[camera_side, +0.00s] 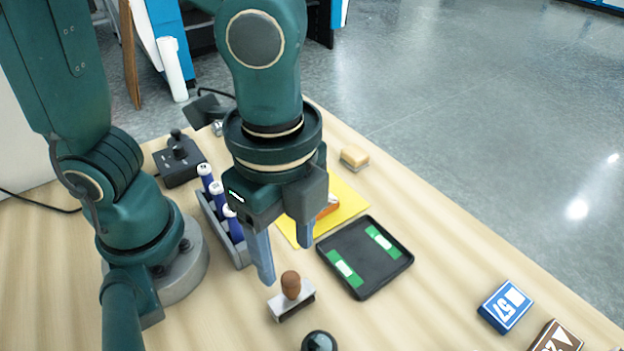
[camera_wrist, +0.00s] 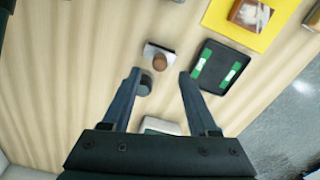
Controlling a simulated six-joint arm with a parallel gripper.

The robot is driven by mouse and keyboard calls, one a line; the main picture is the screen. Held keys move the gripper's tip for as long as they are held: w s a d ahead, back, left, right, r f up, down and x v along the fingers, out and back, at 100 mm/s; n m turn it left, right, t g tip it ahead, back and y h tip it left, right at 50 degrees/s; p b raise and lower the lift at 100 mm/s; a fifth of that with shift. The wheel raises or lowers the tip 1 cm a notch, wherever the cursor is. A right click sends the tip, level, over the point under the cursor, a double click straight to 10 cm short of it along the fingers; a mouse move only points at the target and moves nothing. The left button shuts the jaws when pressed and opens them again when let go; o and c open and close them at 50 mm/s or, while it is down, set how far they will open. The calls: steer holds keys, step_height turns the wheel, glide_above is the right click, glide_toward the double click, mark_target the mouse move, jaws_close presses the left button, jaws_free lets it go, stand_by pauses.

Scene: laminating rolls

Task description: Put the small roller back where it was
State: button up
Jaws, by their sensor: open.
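I cannot tell for sure which thing is the small roller. An orange-brown piece (camera_side: 327,207) lies on a yellow sheet (camera_side: 352,203), partly behind my gripper in the side view; in the wrist view it is a brown block (camera_wrist: 250,14). Several blue cylinders with white ends (camera_side: 217,192) stand in a grey rack (camera_side: 238,254) left of my gripper. My gripper (camera_side: 287,262) is open and empty, pointing down above the table near a brown-knobbed stamp (camera_side: 290,285). In the wrist view, the stamp (camera_wrist: 159,62) shows just beyond the fingertips (camera_wrist: 160,74).
A black tray (camera_side: 357,290) with two green strips lies right of the stamp. A black ball-topped thing (camera_side: 319,342) is at the front. Blue (camera_side: 505,306) and brown (camera_side: 556,338) boxes lie front right. A sponge-like block (camera_side: 355,157) and control box (camera_side: 180,160) are farther back.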

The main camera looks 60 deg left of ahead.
step_height(320, 180, up, 4)
steer(key=r, duration=0.1)
steer(key=w+a+n+t, duration=0.2)
steer(key=a+n+t, duration=0.3)
steer(key=a+n, duration=0.7)
steer(key=n, duration=0.3)
steer(key=shift+w+a+f+t, duration=0.3)
steer(key=shift+w+a+f, duration=0.05)
steer(key=shift+a, duration=0.05)
